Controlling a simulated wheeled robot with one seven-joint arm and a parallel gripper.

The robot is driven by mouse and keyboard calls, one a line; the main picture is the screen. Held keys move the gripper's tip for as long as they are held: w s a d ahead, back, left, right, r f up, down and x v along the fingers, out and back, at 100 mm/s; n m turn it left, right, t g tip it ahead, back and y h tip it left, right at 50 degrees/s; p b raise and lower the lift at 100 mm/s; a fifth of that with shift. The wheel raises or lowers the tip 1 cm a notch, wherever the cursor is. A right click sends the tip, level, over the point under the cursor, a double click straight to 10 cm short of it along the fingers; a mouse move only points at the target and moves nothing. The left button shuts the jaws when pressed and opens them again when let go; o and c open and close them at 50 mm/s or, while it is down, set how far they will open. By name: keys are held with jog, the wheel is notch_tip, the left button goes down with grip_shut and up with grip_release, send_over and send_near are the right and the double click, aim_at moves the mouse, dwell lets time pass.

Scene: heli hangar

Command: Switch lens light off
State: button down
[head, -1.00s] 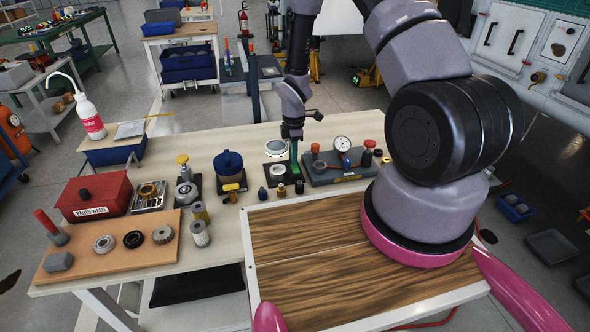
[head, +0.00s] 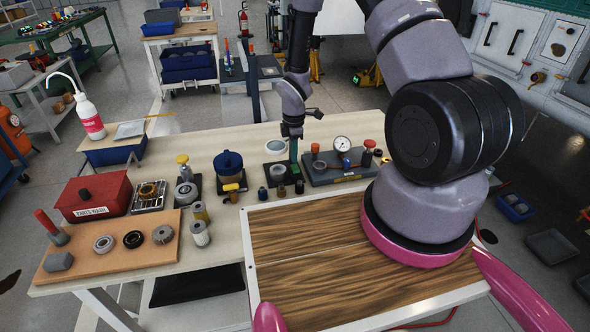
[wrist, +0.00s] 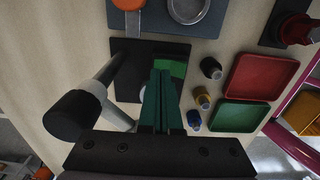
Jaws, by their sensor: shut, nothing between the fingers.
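The lens light stands on the bench. Its round pale lens (head: 275,147) shows beside my gripper in the head view, above a dark base. The wrist view shows the dark base plate (wrist: 125,82), a grey post and a black round end (wrist: 75,116) leaning toward the camera. A green patch (wrist: 177,68), perhaps a switch, lies on the plate just past my fingertips. My gripper (head: 294,158) is shut and empty, its green fingers pointing down over the plate. The wrist view shows the fingers (wrist: 161,75) pressed together. I cannot tell contact or whether the light is lit.
A gauge stand (head: 340,168) is close on the right. Small bottles (wrist: 201,98) and red (wrist: 262,75) and green (wrist: 238,116) trays lie beside the base. A blue-lidded pot (head: 229,167) stands left. A wooden-topped surface (head: 305,250) lies in front.

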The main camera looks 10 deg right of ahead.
jog(key=shift+r, duration=2.7)
notch_tip(320, 180, up, 11)
jog(key=m+t, duration=0.1)
jog(key=m, duration=0.3)
send_over(294, 166)
jog(key=w+d, duration=0.1)
jog(key=d, duration=0.1)
jog(key=s+d+r+m+t, duration=0.1)
jog(key=s+r+m, duration=0.15)
jog(key=r, duration=0.55)
jog(key=s+d+r+m+t, duration=0.15)
jog(key=r+m, duration=0.25)
jog(key=r, duration=0.4)
jog(key=s+d+r+m+t+y, duration=0.1)
jog(key=s+r+m+t+y, duration=0.1)
jog(key=s+r+m, duration=0.9)
jog(key=s+r+t, duration=0.1)
jog(key=s+r, duration=0.5)
jog(key=s, duration=0.1)
jog(key=shift+s+d+r+m+t, duration=0.15)
jog(key=shift+s+d+m+t, duration=0.05)
jog(key=shift+s+m+t, duration=0.2)
